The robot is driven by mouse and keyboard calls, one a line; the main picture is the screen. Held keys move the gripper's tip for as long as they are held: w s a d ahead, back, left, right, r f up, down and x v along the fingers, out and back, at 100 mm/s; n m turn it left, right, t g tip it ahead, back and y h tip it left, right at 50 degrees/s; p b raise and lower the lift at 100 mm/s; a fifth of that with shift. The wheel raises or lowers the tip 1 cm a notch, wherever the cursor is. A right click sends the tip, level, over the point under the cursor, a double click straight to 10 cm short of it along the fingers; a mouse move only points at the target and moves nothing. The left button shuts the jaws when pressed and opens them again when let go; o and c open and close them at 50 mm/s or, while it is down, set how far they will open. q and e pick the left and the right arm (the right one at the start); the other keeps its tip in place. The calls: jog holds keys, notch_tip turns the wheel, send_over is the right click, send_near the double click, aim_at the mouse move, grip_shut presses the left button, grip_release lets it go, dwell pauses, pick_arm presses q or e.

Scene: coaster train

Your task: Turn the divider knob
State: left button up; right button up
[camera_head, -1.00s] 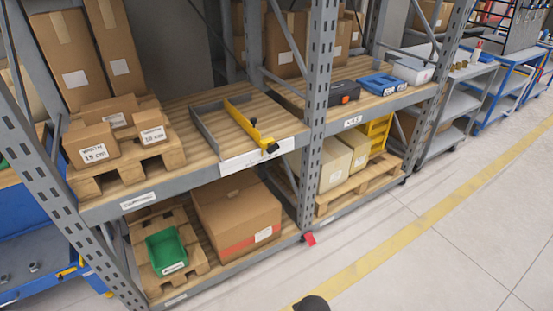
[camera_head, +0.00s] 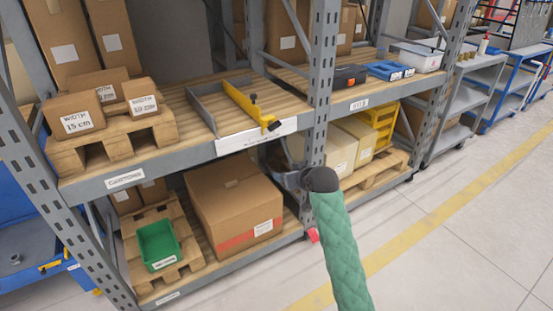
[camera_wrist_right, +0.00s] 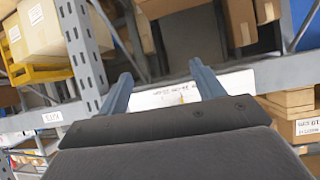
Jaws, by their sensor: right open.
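The yellow divider (camera_head: 247,103) stands on the wooden deck of the upper shelf, to the right of a grey divider plate (camera_head: 205,110). A black knob (camera_head: 274,126) sits at its front end, above a white label strip (camera_head: 256,136). A smaller black knob (camera_head: 253,98) shows farther back. My right gripper (camera_head: 284,177) is below and in front of the shelf edge, apart from the knob. In the right wrist view its two fingers (camera_wrist_right: 160,72) are spread and empty, with the label strip (camera_wrist_right: 170,97) behind them. My left gripper is not in view.
A rack upright (camera_head: 322,75) stands just right of the knob. Below are a large carton (camera_head: 235,205) and a green bin (camera_head: 159,246). Small boxes on a pallet (camera_head: 110,145) stand left. The floor in front (camera_head: 430,240) is clear.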

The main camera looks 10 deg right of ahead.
notch_tip(320, 180, up, 6)
jog(key=w+d+r+n+t+y, duration=0.1)
jog(key=w+n+t+y, duration=0.1)
jog(key=w+t, duration=0.1)
jog(key=n+t, duration=0.3)
send_near(276, 128)
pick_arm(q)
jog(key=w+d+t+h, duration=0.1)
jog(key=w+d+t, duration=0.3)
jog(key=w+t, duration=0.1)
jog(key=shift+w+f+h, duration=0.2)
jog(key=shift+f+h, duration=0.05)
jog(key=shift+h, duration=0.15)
pick_arm(e)
jog(key=shift+y, duration=0.3)
jog(key=shift+x, duration=4.3)
jog(key=shift+d, duration=0.2)
jog(key=c, duration=1)
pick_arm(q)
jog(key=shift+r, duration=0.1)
